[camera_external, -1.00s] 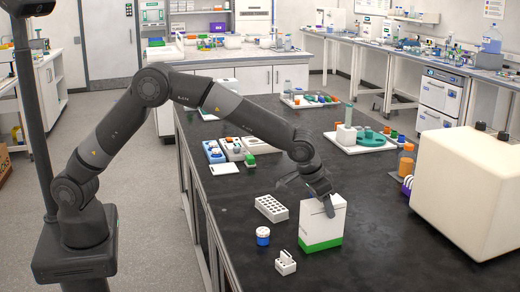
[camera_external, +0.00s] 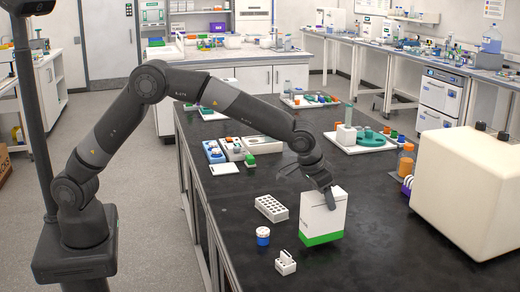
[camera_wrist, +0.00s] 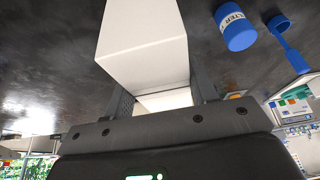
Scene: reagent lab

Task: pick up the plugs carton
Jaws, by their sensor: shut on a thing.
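The plugs carton appears to be the white box with a green band along its bottom (camera_external: 322,222), upright near the front of the black bench. My gripper (camera_external: 328,197) comes down on it from above and is shut on its upper part. In the wrist view the carton (camera_wrist: 145,50) sits between the two fingers of my gripper (camera_wrist: 162,95), one on each side. The carton's lower edge seems slightly above the bench top, but the gap is hard to see.
A white rack with holes (camera_external: 271,208), a blue-and-white jar (camera_external: 263,236) and a small white holder (camera_external: 285,263) stand left of the carton. A large cream box-shaped device (camera_external: 470,190) stands to the right. Bare black bench lies between carton and device.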

